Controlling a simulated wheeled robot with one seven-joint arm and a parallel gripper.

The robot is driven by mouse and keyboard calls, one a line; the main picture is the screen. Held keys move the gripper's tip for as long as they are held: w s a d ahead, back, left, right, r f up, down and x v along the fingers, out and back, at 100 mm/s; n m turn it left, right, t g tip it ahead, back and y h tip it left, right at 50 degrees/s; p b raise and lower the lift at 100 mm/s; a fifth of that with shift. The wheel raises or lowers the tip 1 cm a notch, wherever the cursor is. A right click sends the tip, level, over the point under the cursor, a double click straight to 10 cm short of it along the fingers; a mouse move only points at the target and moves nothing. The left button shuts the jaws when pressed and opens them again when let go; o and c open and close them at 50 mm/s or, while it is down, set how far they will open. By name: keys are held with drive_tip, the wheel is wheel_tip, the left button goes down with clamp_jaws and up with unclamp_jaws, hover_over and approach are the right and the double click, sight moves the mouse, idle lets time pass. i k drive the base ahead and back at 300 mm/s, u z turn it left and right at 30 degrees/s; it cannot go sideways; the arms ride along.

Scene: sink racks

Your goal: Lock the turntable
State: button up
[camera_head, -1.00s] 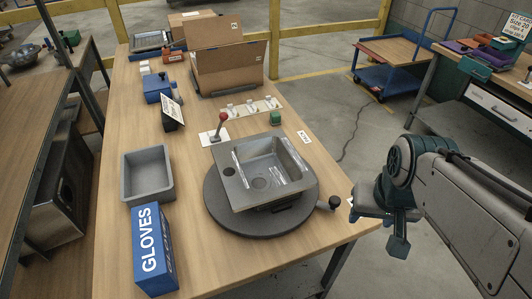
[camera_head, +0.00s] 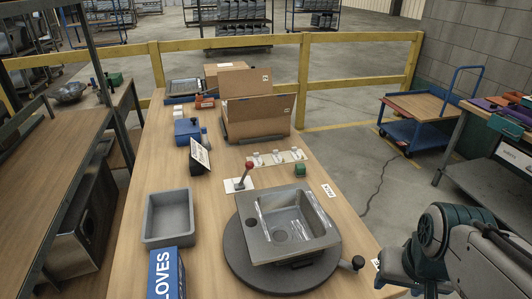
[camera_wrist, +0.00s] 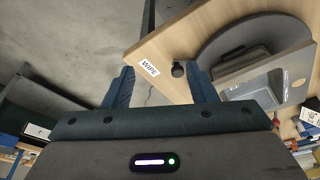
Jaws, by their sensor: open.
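The turntable (camera_head: 236,258) is a dark round disc near the front right of the wooden bench. A grey sink (camera_head: 262,240) lies on it. A short handle with a black knob (camera_head: 358,263) sticks out at its right edge, and it also shows in the wrist view (camera_wrist: 178,70). A red-ball lever (camera_head: 248,166) rises from a white plate behind the turntable. My gripper (camera_wrist: 163,82) is open and empty. In the wrist view the knob lies beyond its fingers, nearer the right one. In the head view my gripper is at the lower right, beside the bench corner, partly cut off.
A grey bin (camera_head: 168,240) and a blue gloves box (camera_head: 165,275) stand left of the turntable. A cardboard box (camera_head: 255,120) stands farther back. Floor right of the bench is open.

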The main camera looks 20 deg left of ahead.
sight(249, 165)
drive_tip(key=z, duration=0.5)
drive_tip(key=k, duration=1.2)
drive_tip(key=z, duration=0.65)
drive_tip(key=i, duration=2.45)
drive_tip(key=u, duration=0.8)
drive_tip(key=i, duration=1.35)
drive_tip(key=u, duration=1.65)
drive_tip(key=i, duration=0.8)
drive_tip(key=u, duration=0.6)
